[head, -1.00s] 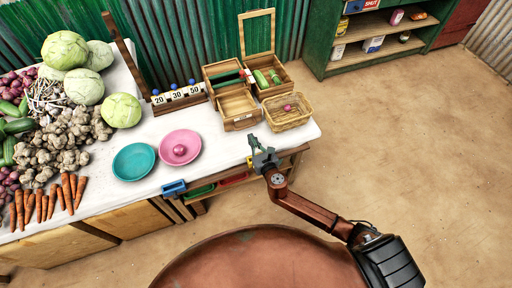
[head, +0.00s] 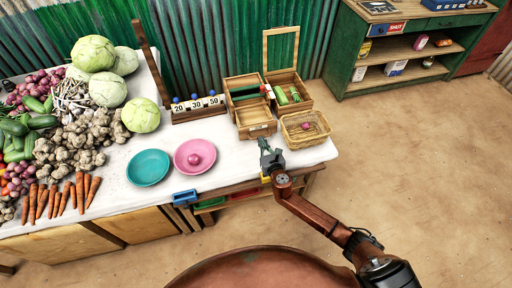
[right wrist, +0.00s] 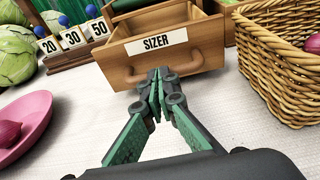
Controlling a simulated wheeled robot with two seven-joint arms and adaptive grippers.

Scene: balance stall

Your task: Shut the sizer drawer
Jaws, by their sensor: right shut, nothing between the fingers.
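The wooden sizer drawer (head: 257,131) stands pulled out of its wooden box (head: 241,88) on the white-topped table. In the right wrist view its front, labelled SIZER (right wrist: 157,43), faces me, with a curved wooden handle (right wrist: 196,64) below the label. My right gripper (head: 264,148) is shut and empty, just in front of the drawer. In the right wrist view its fingertips (right wrist: 157,76) are at the handle's middle; I cannot tell whether they touch it. My left gripper is not in view.
A wicker basket (head: 325,134) with a red onion stands close to the drawer's right. A pink plate (head: 183,163) holding an onion and a teal plate (head: 148,168) lie to the left. The 20, 30 and 50 rack (head: 198,112) stands behind left. White tabletop is clear before the drawer.

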